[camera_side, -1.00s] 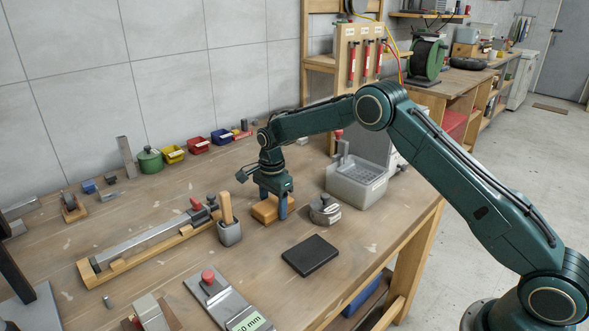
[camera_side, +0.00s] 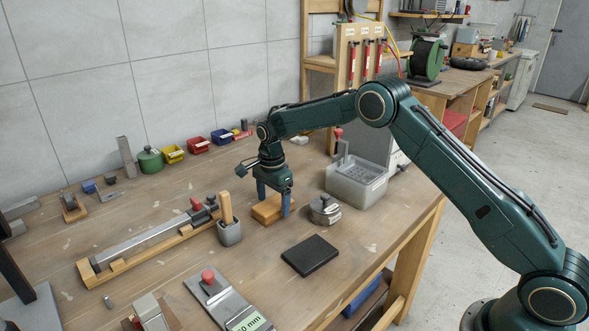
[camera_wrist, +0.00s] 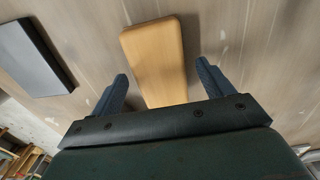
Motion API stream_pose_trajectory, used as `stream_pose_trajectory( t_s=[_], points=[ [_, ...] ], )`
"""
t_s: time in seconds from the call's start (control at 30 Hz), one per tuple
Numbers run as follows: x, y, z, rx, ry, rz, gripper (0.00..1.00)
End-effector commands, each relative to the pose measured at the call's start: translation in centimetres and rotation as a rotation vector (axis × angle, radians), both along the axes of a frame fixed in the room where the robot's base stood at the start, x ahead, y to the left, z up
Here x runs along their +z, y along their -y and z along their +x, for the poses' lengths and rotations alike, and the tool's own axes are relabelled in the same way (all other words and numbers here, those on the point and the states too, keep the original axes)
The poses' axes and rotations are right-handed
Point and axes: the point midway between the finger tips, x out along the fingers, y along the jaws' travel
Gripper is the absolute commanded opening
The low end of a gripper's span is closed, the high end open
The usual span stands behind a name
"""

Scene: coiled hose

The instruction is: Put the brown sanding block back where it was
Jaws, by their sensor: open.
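The brown sanding block (camera_side: 268,210) lies flat on the wooden bench, between the grey holder with a wooden handle and the round metal pot. My gripper (camera_side: 273,204) is above it, pointing down, with its blue fingers open on either side of the block. In the wrist view the block (camera_wrist: 155,60) lies between and beyond the two open fingers (camera_wrist: 160,88), with a gap on each side. The fingers do not touch it there.
A black flat pad (camera_side: 310,255) lies in front; it also shows in the wrist view (camera_wrist: 35,55). The round metal pot (camera_side: 324,210) and a grey bin (camera_side: 357,185) stand right. The grey holder (camera_side: 229,233) stands close left. Bare bench lies behind the block.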

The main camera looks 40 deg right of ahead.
Motion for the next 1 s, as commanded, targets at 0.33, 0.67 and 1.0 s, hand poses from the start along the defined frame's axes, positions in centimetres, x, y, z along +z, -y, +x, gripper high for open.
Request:
stream_pose_trajectory(
  t_s=[0.33,0.67,1.0],
  points=[
    [5.6,0.0,0.1,0.0,0.004,0.0,0.8],
    [9.7,0.0,0.1,0.0,0.002,0.0,0.8],
    [10.5,0.0,0.0,0.0,0.0,0.0,0.8]
  ],
)
